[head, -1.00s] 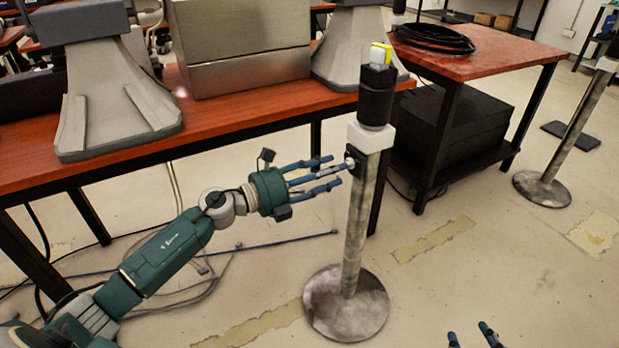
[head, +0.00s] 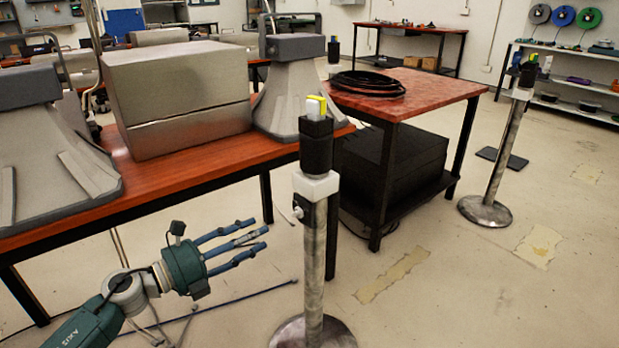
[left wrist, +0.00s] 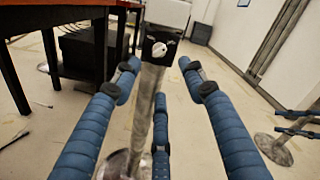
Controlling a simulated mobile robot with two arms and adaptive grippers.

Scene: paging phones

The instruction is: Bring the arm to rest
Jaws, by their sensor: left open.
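My left gripper (head: 254,240) is open, its blue fingers stretched toward the post in the head view. A gap of floor shows between its fingertips and the post (head: 314,265). The post carries a white collar (head: 317,186) with a small dark plate and a white knob (head: 298,212). A black holder (head: 316,148) with a yellow and white phone-like piece (head: 316,107) sits on top. In the left wrist view the open fingers (left wrist: 160,95) spread around the view of the post, and the knob (left wrist: 160,52) shows beyond them. Nothing is held. My right gripper is out of view.
A wooden table (head: 190,174) with a metal box (head: 178,95) and grey stands is behind the left arm. A red table (head: 424,92) with coiled black cable (head: 367,84) stands behind the post. A second post (head: 507,150) stands right. Floor at lower right is clear.

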